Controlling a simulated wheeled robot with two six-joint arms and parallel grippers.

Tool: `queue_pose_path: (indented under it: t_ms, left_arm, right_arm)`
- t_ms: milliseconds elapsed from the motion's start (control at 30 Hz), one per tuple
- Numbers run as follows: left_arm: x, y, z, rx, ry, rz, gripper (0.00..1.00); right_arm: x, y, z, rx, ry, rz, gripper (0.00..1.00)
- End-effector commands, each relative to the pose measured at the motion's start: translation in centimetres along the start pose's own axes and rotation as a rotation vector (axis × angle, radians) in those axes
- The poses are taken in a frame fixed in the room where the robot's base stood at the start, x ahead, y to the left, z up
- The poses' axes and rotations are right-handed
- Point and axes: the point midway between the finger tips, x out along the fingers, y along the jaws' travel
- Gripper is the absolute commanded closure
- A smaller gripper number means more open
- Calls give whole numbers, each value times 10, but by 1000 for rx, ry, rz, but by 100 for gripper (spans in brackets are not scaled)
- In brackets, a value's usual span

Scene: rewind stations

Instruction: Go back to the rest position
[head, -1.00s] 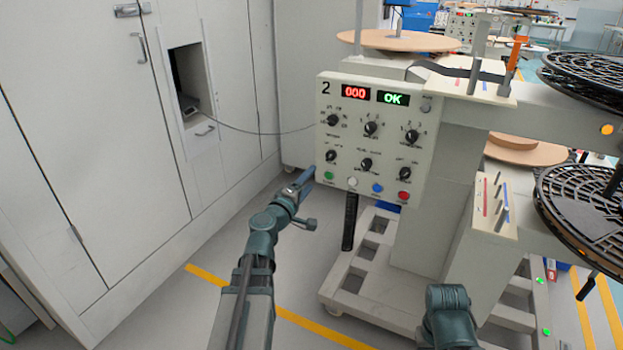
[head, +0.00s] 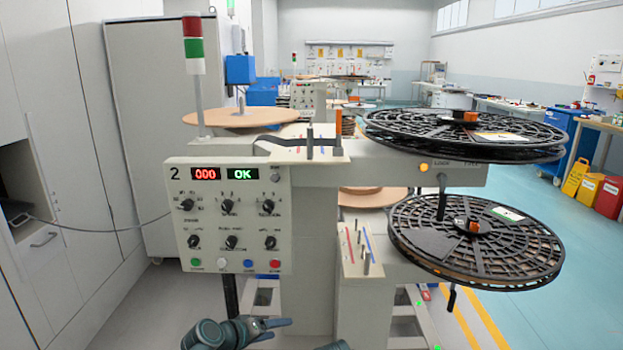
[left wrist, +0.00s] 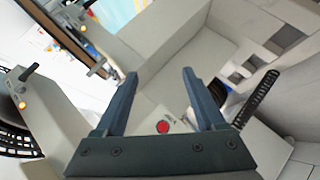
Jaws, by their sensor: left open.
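My left gripper (head: 280,325) shows at the bottom edge of the head view, just below the control panel (head: 228,215) of station 2. It is apart from the panel's row of buttons. In the left wrist view its two fingers (left wrist: 160,82) are spread, with nothing between them. The panel's displays read 000 in red (head: 206,174) and OK in green (head: 243,174). Only a small piece of my right arm shows at the bottom edge; its gripper is out of view.
Station 2 holds an upper black reel (head: 400,128) and a lower black reel (head: 420,240) on the right. A grey cabinet (head: 150,110) stands behind left. A white cupboard (head: 90,150) with an opening is at the left.

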Motion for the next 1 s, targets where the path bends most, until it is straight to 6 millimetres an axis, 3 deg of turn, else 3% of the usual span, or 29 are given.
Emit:
queue_pose_path:
  t_ms: [33,100,200,400,567,1000]
  left_arm:
    - [11,5,38,77,-116,-50,29]
    - [17,2,86,186,-278,-147,29]
    - [12,-10,136,315,-462,-289,29]
    - [-15,-33,188,495,-695,-546,29]
    - [-44,-45,207,605,-813,-745,29]
    - [-102,28,158,605,-817,-764,29]
  right_arm:
    - [0,0,0,0,0,0,50]
    - [0,0,0,0,0,0,50]
    - [0,0,0,0,0,0,50]
    - [0,0,0,0,0,0,50]
    - [0,0,0,0,0,0,50]
    - [-104,10,6,1,0,-1,50]
